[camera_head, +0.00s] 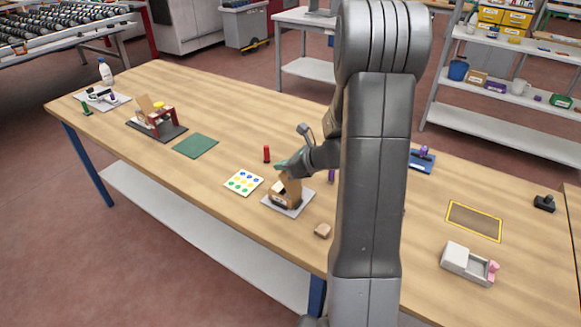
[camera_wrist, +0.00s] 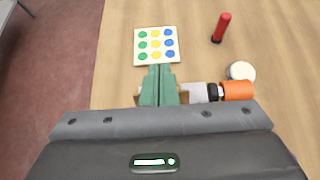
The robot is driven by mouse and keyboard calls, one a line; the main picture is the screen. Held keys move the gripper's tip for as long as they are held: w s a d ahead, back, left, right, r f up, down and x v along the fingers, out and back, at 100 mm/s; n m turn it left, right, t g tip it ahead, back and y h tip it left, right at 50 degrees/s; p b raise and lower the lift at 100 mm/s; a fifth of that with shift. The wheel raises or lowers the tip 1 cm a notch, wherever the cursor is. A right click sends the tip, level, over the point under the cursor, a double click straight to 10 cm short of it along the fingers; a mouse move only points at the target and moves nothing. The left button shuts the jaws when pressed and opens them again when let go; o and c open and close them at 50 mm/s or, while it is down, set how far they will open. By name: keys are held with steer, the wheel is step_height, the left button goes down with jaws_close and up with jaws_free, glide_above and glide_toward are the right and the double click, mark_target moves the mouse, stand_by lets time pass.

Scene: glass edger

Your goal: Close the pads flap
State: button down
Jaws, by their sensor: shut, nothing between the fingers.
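A small wooden box (camera_head: 284,199) with a tilted wooden flap (camera_head: 292,185) stands on a grey plate (camera_head: 301,207) near the table's front edge. The flap appears raised, and no label on it can be read. My gripper (camera_head: 281,165) is shut and empty, just above the box, with its teal fingertips at the top of the flap. Whether they touch it cannot be told. In the wrist view, the shut fingers (camera_wrist: 157,85) hide most of the box, and only small brown parts (camera_wrist: 183,98) show beside them.
A white card with coloured dots (camera_head: 243,182) lies left of the box. A red post (camera_head: 266,154) stands behind it. An orange-ended part (camera_wrist: 237,91) and a white disc (camera_wrist: 241,71) are right of the fingers. A wooden block (camera_head: 323,230) lies in front. My arm hides part of the table.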

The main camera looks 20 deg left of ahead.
steer(key=shift+w+a+f, duration=0.1)
steer(key=shift+a+f, duration=0.15)
steer(key=shift+a, duration=0.25)
steer(key=shift+r+p, duration=0.15)
steer(key=shift+p, duration=0.15)
stand_by(0.9)
